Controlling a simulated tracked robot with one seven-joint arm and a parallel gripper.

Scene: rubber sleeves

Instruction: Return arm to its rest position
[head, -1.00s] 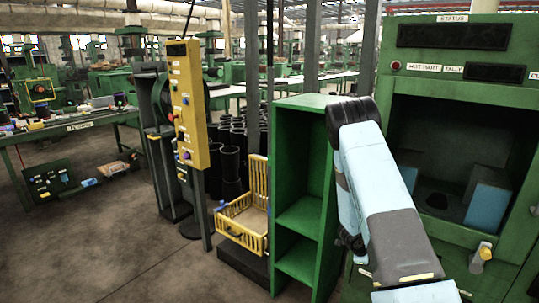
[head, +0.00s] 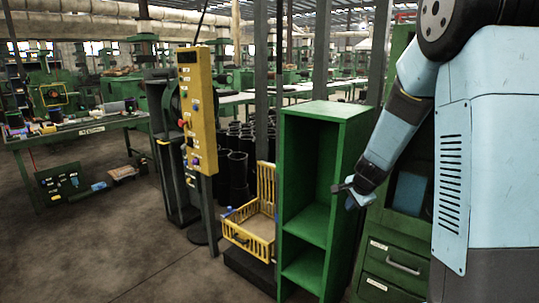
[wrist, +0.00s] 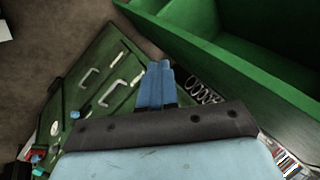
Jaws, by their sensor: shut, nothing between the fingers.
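My gripper (head: 352,192) is in the head view, at the lower end of my light blue arm. It appears just in front of the right side of the green shelf unit (head: 348,150), with no clear sign of contact. In the wrist view, the blue fingers (wrist: 158,80) are together, with nothing between them. My arm comes down from the upper right and bends towards the shelf. The large light blue housing at the right is part of me and hides much of the green machine.
Green drawers with handles (head: 392,262) stand right of the shelf and show below the fingers (wrist: 105,85). Left of the shelf are a yellow basket (head: 240,238), black sleeves (head: 237,172) and a yellow control panel (head: 197,100). Floor (head: 110,240) at the left is clear.

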